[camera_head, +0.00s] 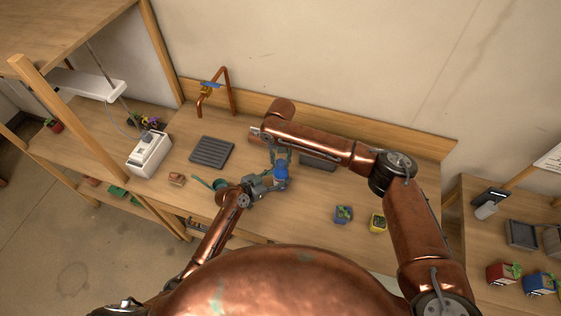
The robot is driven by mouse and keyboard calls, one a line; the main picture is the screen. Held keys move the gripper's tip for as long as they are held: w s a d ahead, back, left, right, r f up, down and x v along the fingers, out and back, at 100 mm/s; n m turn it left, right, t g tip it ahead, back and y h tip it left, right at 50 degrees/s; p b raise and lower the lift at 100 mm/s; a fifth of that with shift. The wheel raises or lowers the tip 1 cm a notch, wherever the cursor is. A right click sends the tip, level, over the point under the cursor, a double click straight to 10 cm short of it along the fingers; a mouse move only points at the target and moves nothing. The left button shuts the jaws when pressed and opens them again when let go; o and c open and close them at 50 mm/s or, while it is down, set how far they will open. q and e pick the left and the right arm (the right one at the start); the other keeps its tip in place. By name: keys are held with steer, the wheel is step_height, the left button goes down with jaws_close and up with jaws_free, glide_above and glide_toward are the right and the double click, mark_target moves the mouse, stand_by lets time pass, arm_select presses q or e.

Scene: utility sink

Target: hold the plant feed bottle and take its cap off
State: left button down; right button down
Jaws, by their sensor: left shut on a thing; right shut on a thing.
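The plant feed bottle (280,182) is a small blue bottle above the middle of the wooden bench, roughly upright. My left gripper (271,182) comes in from the left and is shut on the bottle's body. My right gripper (281,158) reaches down from above and is shut at the bottle's top, on the cap. The cap is mostly hidden between the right fingers, and I cannot tell whether it is apart from the bottle.
A dark ribbed mat (212,152) and a copper tap (228,92) are at the back left. A white box (149,154) stands at the left. A dark tray (318,162) lies behind my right arm.

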mark_target(281, 162)
steer(key=shift+r, duration=0.85)
steer(key=shift+r, duration=2)
arm_select(q)
steer(key=c, duration=1)
jaws_free()
